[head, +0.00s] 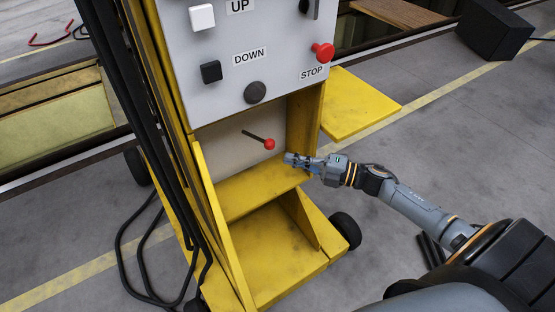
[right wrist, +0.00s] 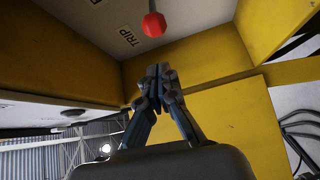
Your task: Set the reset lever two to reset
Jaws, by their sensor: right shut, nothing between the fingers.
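The reset lever (head: 258,138) is a thin dark rod with a red knob, on the pale recessed panel below the control box. In the head view its knob end points right and slightly down. The red knob (right wrist: 154,24) shows at the top of the right wrist view, close to a TRIP label (right wrist: 128,37). My right gripper (head: 290,158) is shut and empty, just right of and below the knob, apart from it in the picture. Its closed fingertips (right wrist: 158,75) point toward the panel. My left gripper is not in view.
Above the recess, the grey control box (head: 222,70) carries UP, DOWN and a red STOP button (head: 322,52). Yellow side walls and a yellow shelf (head: 262,188) enclose the recess. Black cables (head: 150,130) hang at the left. Open floor lies at the right.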

